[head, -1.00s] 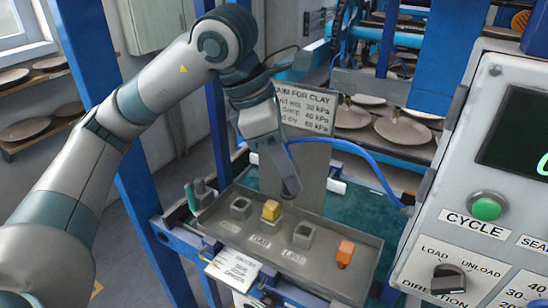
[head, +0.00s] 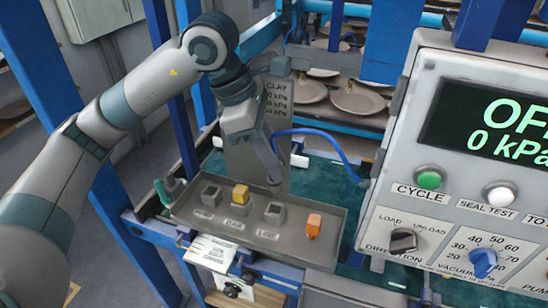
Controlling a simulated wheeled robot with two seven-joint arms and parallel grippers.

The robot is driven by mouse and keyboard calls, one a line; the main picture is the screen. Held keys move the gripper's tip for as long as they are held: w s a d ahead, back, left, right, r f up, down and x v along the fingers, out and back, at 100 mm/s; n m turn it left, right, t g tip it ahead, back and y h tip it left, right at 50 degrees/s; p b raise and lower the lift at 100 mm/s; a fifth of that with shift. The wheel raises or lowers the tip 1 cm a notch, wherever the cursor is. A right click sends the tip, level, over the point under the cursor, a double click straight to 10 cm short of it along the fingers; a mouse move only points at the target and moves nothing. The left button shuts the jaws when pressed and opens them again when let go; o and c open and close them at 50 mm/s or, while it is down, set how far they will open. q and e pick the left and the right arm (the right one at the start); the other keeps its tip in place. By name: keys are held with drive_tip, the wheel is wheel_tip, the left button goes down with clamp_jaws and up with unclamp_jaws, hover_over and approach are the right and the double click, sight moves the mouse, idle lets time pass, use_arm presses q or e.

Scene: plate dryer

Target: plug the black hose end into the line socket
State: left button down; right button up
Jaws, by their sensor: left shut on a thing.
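My left gripper (head: 272,178) points down over the grey tray (head: 336,238). It is shut on the black hose end, which is mostly hidden between the fingers. A blue hose (head: 335,143) runs from the gripper off to the right. The line socket (head: 274,213), a grey square block with a label in front, stands on the tray just below the fingertips. A small gap shows between them. I cannot tell how well they line up in depth. My right gripper is not in view.
A yellow plug (head: 240,194) sits in the middle socket. Another grey socket (head: 211,195) stands to its left, and an orange piece (head: 313,226) to the right. The control panel (head: 440,190) fills the right side; its display reads OFF, 0 kPa. Plates (head: 357,98) stand behind.

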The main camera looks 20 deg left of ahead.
sight(270, 181)
use_arm(q)
drive_tip(key=shift+f, duration=0.2)
